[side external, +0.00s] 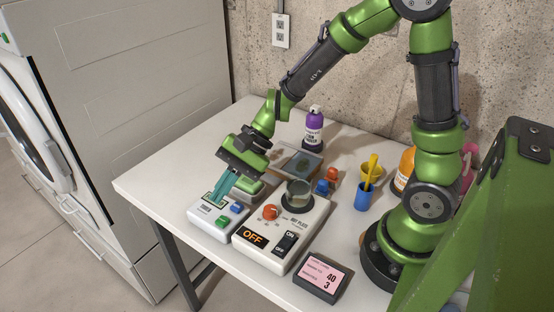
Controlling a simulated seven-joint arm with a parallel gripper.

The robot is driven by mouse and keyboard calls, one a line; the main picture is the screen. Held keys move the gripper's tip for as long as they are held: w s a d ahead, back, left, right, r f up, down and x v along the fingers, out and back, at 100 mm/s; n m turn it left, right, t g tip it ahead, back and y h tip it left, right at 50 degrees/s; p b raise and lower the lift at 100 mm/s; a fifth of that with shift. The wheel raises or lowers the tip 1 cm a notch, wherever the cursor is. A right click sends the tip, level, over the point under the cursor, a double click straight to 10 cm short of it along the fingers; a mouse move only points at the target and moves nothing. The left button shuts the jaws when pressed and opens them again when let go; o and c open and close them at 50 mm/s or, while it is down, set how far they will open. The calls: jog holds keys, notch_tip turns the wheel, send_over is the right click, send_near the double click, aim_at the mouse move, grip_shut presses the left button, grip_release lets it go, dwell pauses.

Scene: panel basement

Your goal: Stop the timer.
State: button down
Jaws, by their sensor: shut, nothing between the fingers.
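The timer appears to be the small white box (207,220) at the table's front left, with a small display, a blue button (236,207) and a green button (222,221). My gripper (212,201) has teal fingers, shut and empty. The fingers point down over the back left part of the timer, near its display, which they partly cover. I cannot tell whether the tips touch it. In this view the tips are left of both coloured buttons. The display's reading is too small to make out.
Right of the timer stands a hot plate (265,234) reading OFF, with a red knob, a rocker switch and a glass beaker (298,194). A pink-labelled dark block (322,277) lies in front. A purple bottle (313,127) and blue cup (363,197) stand behind. The table's left is clear.

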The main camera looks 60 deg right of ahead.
aim_at(227, 218)
jog(key=shift+f, duration=2.25)
jog(key=shift+f, duration=0.15)
jog(key=shift+f, duration=0.25)
jog(key=shift+f, duration=0.45)
dwell(0.8)
jog(key=shift+r, duration=0.9)
jog(key=shift+r, duration=2.5)
